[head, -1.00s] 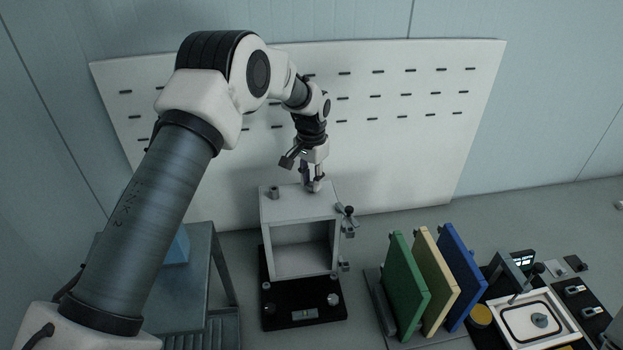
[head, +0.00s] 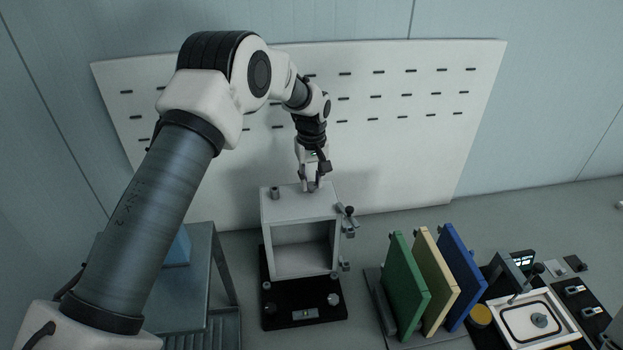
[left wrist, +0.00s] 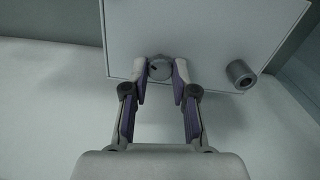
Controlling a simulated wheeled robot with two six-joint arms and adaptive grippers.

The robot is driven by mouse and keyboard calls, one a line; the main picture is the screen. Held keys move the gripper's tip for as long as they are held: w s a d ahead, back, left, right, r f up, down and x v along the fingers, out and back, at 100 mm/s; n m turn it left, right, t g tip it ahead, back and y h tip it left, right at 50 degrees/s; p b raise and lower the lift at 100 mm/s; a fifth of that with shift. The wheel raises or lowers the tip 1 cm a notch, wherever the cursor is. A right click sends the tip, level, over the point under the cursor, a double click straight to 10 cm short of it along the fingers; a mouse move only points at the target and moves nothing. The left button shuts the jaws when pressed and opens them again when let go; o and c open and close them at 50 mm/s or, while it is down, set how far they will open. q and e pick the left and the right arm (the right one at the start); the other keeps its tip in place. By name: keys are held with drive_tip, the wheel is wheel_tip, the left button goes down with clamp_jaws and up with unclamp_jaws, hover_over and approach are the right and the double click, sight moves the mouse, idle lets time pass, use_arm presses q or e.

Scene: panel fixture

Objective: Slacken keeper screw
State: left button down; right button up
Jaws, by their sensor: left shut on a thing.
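The keeper screw (left wrist: 160,69) is a round grey knob with a dark mark near its left edge, on the top face of the white box fixture (head: 268,238). My left gripper (head: 312,187) points down over the box's top, near its back right. In the left wrist view the fingers of the left gripper (left wrist: 160,72) are shut on the screw, one on each side. In the head view the fingers partly hide the screw. My right gripper is not in view.
A short grey post (left wrist: 240,74) stands on the same top face. A black-knobbed clamp (head: 349,212) is on the box's right side. Green (head: 405,285), yellow (head: 440,280) and blue (head: 465,275) panels stand in a rack to the right. A pegboard (head: 400,150) stands behind.

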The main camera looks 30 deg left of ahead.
use_arm(q)
drive_tip(key=n, duration=0.5)
drive_tip(key=shift+s+f+n, duration=0.2)
drive_tip(key=shift+f+n, duration=0.05)
drive_tip(key=shift+n, duration=2.35)
drive_tip(key=c, duration=0.9)
unclamp_jaws()
drive_tip(key=shift+w+r, duration=0.1)
drive_tip(key=shift+w, duration=0.05)
